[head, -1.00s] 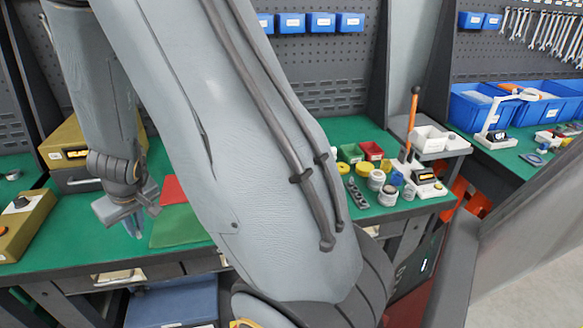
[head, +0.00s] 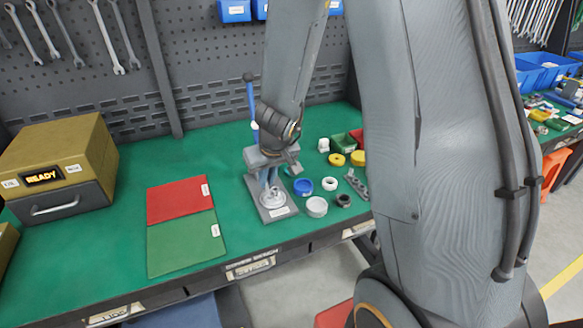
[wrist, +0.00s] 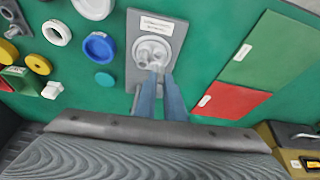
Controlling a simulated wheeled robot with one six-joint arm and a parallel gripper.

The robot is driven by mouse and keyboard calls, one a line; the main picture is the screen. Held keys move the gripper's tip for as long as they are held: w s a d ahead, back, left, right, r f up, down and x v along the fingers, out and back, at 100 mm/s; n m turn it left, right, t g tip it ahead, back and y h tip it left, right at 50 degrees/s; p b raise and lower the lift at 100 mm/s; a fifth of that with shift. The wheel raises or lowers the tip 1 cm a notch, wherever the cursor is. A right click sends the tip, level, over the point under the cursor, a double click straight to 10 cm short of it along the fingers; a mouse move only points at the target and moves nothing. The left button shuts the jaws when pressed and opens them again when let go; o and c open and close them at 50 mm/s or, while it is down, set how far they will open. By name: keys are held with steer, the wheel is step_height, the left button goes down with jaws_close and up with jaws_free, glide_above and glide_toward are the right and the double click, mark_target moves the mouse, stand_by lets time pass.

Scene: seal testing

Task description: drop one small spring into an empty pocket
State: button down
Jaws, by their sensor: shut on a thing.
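My gripper (head: 268,178) points down over a round silver part (head: 272,198) on a grey fixture plate (head: 283,212). In the wrist view the two blue-grey fingers (wrist: 159,72) are close together at the near edge of the silver part (wrist: 150,50). Its face has small round features, but I cannot tell which are empty pockets. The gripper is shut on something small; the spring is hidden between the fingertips. I cannot tell whether the fingertips touch the part.
Right of the fixture are a blue ring (head: 303,186), a white-grey ring (head: 316,207), a dark strip (head: 357,184) with holes and yellow rings. A blue lever (head: 252,105) stands behind. Red (head: 178,203) and green (head: 185,243) mats lie left, with a yellow-brown box (head: 70,160) beyond.

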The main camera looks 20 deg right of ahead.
steer(key=shift+d+n, duration=0.35)
steer(key=shift+n, duration=0.15)
steer(key=shift+d+f+n+g+y+b, duration=0.15)
steer(key=shift+f+n+y+b, duration=0.25)
steer(key=shift+n, duration=0.8)
steer(key=shift+f+n+g+y+b, duration=0.35)
steer(key=shift+n+y, duration=0.2)
steer(key=shift+n, duration=0.65)
steer(key=shift+d+f+n+g+y+b, duration=0.1)
steer(key=shift+f+n+y+b, duration=0.3)
steer(key=shift+n, duration=0.8)
steer(key=shift+b, duration=0.35)
steer(key=shift+f+b, duration=0.4)
steer(key=shift+b, duration=0.3)
steer(key=c, duration=2.1)
jaws_free()
steer(key=shift+r, duration=0.15)
